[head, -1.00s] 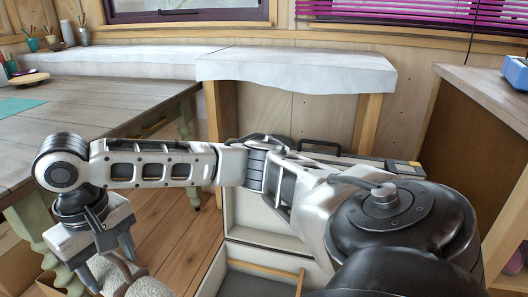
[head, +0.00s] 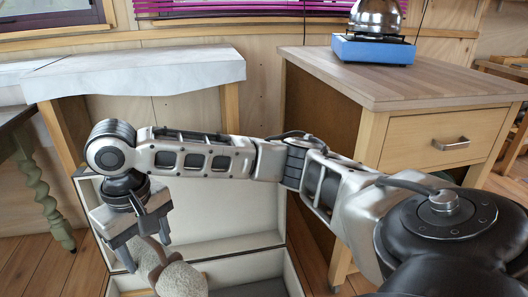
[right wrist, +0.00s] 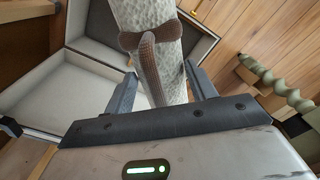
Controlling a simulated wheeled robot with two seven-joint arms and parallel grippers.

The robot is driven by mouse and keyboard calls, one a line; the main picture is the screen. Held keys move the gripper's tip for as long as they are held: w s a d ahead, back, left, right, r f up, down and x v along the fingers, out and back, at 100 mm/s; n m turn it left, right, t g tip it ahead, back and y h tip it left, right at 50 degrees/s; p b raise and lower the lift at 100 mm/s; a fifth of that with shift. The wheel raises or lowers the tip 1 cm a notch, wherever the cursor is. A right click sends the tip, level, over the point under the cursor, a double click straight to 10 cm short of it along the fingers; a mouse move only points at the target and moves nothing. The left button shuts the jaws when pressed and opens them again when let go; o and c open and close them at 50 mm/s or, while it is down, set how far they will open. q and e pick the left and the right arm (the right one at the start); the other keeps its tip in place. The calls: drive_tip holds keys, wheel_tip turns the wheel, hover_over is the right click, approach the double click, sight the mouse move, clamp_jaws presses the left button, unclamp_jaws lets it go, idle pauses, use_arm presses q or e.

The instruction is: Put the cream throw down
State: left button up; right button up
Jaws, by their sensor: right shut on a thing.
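The cream throw (head: 183,280) is a rolled, speckled cloth with a brown strap around it, at the lower edge of the head view. My right gripper (head: 143,243) is shut on it and points down. In the right wrist view the throw (right wrist: 172,60) runs up between the two fingers, and its brown strap (right wrist: 150,62) lies across it and down toward the jaws. The throw hangs over or in front of an open case; the head view does not show whether it touches anything. My left gripper is out of view.
The open case (head: 230,208) stands on the wooden floor, pale lining inside, lid upright. A drawer cabinet (head: 410,82) with a blue stove (head: 373,50) and kettle (head: 377,16) is at right. A draped white bench (head: 140,75) stands behind; a green turned table leg (head: 47,200) at left.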

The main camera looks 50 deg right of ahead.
drive_tip(key=shift+d+f, duration=0.15)
drive_tip(key=shift+d, duration=0.2)
drive_tip(key=shift+f, duration=0.2)
